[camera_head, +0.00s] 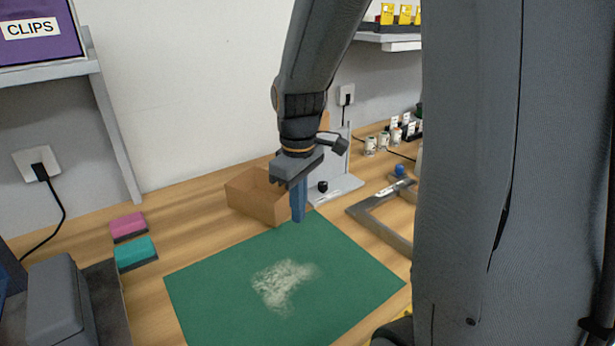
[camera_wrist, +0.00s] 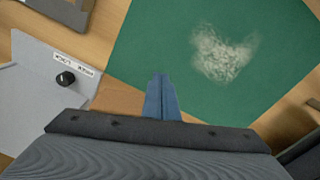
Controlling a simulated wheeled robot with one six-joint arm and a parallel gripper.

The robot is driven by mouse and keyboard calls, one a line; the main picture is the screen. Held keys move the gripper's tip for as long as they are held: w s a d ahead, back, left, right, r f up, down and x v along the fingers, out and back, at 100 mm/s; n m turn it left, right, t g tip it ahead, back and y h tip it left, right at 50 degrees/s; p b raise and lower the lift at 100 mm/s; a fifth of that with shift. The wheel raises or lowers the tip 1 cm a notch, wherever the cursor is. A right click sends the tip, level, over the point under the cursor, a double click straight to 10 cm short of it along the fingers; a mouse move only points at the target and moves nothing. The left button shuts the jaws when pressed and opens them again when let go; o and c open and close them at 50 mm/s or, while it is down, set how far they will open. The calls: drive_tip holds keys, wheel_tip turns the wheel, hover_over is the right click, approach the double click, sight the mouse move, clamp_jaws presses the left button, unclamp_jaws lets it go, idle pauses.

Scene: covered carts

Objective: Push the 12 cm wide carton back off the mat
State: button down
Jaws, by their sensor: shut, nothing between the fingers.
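The open brown carton (camera_head: 252,198) stands on the wooden bench behind the far edge of the green mat (camera_head: 215,293). In the head view its base looks at or just beyond that edge; I cannot tell whether they touch. My gripper (camera_head: 298,218) points down at the carton's right front side, with its blue fingers shut and empty. The rest of the carton is hidden by my gripper.
A pale patch of dust (camera_head: 283,285) lies on the mat. A grey stand with a black knob (camera_head: 323,186) is right of the carton, and a grey metal frame (camera_head: 378,228) lies further right. Pink (camera_head: 128,227) and teal (camera_head: 136,253) blocks lie at left.

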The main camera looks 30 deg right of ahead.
drive_tip(key=w+d+r+n, duration=0.9)
drive_tip(key=w+d+n, duration=0.2)
drive_tip(key=w+d, duration=0.15)
drive_tip(key=shift+n, duration=0.5)
drive_tip(key=f, duration=0.6)
drive_tip(key=f+p, duration=0.1)
drive_tip(key=f, duration=0.2)
drive_tip(key=shift+w+a+f, duration=0.15)
drive_tip(key=shift+w+a, duration=0.05)
drive_tip(key=shift+a, duration=0.05)
drive_tip(key=a, duration=0.2)
drive_tip(key=a+p, duration=0.1)
drive_tip(key=shift+f, duration=0.25)
drive_tip(key=shift+a+f, duration=0.1)
drive_tip(key=shift+a, duration=0.4)
